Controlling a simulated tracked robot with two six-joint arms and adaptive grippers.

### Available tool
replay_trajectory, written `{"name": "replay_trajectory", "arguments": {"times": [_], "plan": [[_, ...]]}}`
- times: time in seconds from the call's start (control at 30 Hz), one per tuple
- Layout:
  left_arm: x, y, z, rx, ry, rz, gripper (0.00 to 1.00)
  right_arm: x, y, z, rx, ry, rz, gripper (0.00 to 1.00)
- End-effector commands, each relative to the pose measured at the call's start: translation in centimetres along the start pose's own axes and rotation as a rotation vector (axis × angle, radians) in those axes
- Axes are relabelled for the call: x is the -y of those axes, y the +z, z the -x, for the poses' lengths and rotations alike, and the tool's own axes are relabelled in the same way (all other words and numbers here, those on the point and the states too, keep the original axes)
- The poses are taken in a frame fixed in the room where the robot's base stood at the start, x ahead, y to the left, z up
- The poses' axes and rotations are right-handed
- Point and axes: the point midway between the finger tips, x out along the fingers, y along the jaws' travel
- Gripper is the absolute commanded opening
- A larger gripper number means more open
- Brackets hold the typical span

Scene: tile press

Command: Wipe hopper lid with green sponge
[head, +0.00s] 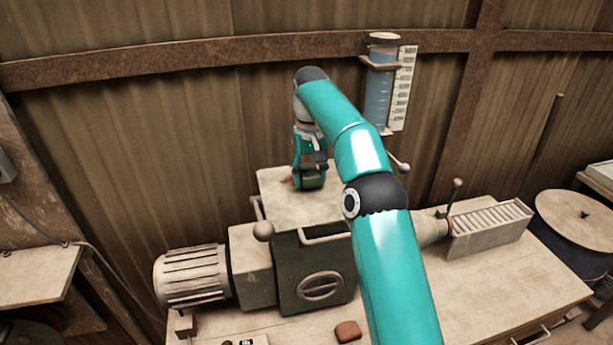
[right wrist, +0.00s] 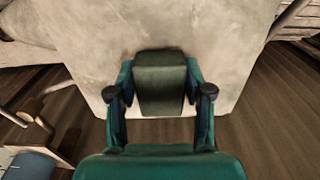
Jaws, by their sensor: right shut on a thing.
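The hopper lid (head: 325,207) is the pale, worn top of the dark green press housing. It also fills the upper middle of the right wrist view (right wrist: 160,25). My right gripper (head: 310,172) reaches down over the lid's far part, fingers pointing down. It is shut on the dark green sponge (right wrist: 160,85), which sits between both fingers. In the head view the sponge (head: 313,182) appears at the lid's surface; firm contact cannot be told. A faint brownish smudge (head: 287,183) shows beside the sponge. My left gripper is not in view.
A brown block (head: 347,331) lies in front. A blue liquid cylinder (head: 379,90) hangs on the wall behind.

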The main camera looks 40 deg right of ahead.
Motion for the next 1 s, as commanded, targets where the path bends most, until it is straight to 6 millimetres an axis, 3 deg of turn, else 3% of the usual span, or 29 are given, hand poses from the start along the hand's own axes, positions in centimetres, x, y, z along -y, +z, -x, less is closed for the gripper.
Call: {"name": "replay_trajectory", "arguments": {"times": [0.8,1.0], "plan": [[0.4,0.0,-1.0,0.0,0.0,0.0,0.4,0.0,0.0,-1.5,0.0,0.0,-0.001,0.13],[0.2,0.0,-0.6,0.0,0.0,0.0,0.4,0.8,0.0,-1.4,0.001,0.0,0.0,0.13]]}}
